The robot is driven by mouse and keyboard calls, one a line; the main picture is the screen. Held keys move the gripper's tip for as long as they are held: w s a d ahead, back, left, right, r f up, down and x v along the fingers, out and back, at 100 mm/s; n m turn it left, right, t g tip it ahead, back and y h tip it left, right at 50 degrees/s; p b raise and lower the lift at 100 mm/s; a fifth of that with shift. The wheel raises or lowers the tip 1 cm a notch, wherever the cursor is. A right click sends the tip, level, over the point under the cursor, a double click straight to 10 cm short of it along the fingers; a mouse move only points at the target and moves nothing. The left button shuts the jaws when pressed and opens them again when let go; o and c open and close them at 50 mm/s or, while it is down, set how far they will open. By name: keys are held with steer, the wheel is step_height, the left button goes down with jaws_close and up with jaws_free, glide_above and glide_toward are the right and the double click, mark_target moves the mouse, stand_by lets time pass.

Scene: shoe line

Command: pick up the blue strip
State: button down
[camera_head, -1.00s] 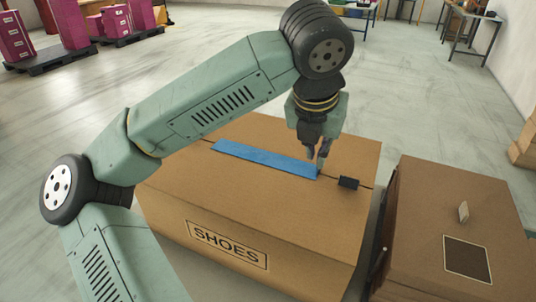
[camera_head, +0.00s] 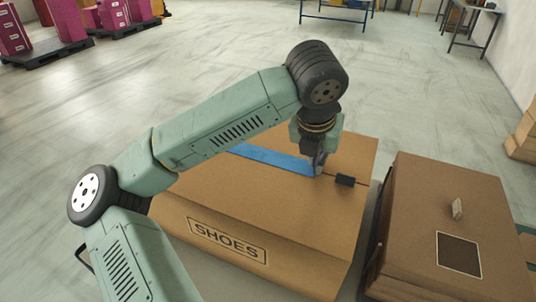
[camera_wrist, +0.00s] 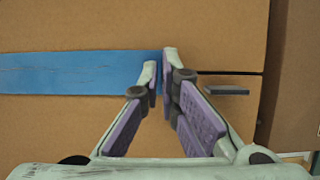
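The blue strip (camera_head: 272,158) lies flat along the top of a cardboard box (camera_head: 215,200) marked "SHOES". My forearm hides its left part in the head view. In the wrist view, the strip (camera_wrist: 80,72) runs from the left edge to the fingertips. My gripper (camera_head: 319,166) points down at the strip's right end. In the wrist view, the fingertips of my gripper (camera_wrist: 158,75) are close together, with a narrow gap showing blue between them. Whether they pinch the strip's end is not clear. The strip shows no visible lift.
A small black piece (camera_head: 345,180) sits on the box top just right of my gripper, beside the lid seam. A brown case (camera_head: 430,200) stands close to the box's right side. Open floor lies behind the box; pink boxes (camera_head: 58,22) stand far left.

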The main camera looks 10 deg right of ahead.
steer(key=shift+r, duration=0.1)
steer(key=shift+r+b, duration=0.35)
steer(key=shift+r, duration=0.1)
step_height(320, 180, up, 2)
steer(key=shift+r+b, duration=0.15)
steer(key=shift+b, duration=0.35)
steer(key=s+b, duration=0.1)
steer(key=s, duration=0.4)
steer(key=s+a+r+b, duration=0.1)
steer(key=s+b, duration=0.1)
steer(key=s, duration=0.3)
steer(key=s+b, duration=0.1)
steer(key=s, duration=0.5)
steer(key=shift+a+r, duration=0.3)
steer(key=shift+a, duration=0.1)
